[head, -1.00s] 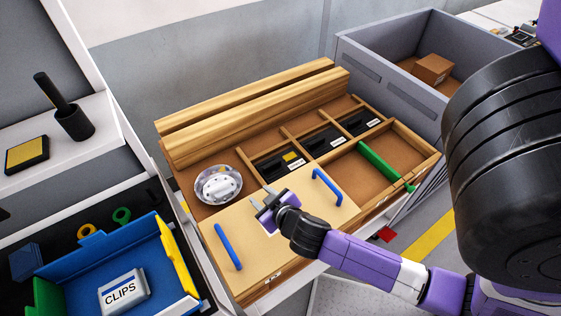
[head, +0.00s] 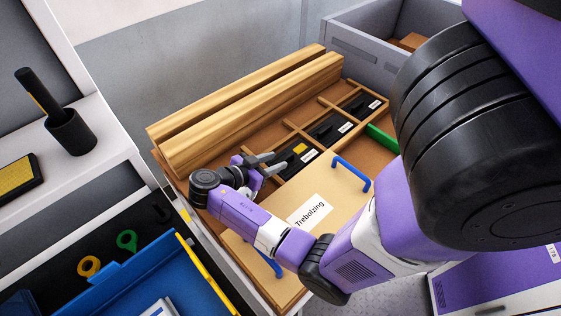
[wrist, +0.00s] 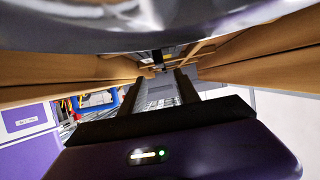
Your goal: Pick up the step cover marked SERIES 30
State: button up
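Three black parts lie in separate compartments of the wooden tray (head: 190,163), each with a small white label: a near one with a yellow patch (head: 293,156), a middle one (head: 326,130) and a far one (head: 360,104). The label print is too small to read, so I cannot tell which is the SERIES 30 step cover. My gripper (head: 270,164) is just left of the near black part, its two fingers apart and apparently empty. In the wrist view my fingers (wrist: 160,85) also stand apart. A blurred grey surface (wrist: 150,28) fills the top there.
A tan board (head: 342,202) with blue handles and a "Trebolzing" label covers the tray's front. Thick wooden beams (head: 250,105) run along its back. A green bar (head: 382,138) lies at right. A blue bin (head: 150,275) is at lower left. My arm hides the tray's left part.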

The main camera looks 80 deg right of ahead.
aim_at(286, 157)
jog(key=shift+p+x, duration=0.3)
jog(key=shift+x, duration=0.85)
jog(key=shift+f+p+x, duration=0.15)
jog(key=shift+p+x, duration=0.15)
jog(key=shift+x, duration=1)
jog(key=shift+f+p+x, duration=0.15)
jog(key=shift+p+x, duration=0.15)
jog(key=shift+x, duration=1.05)
jog(key=shift+w, duration=0.2)
grip_shut()
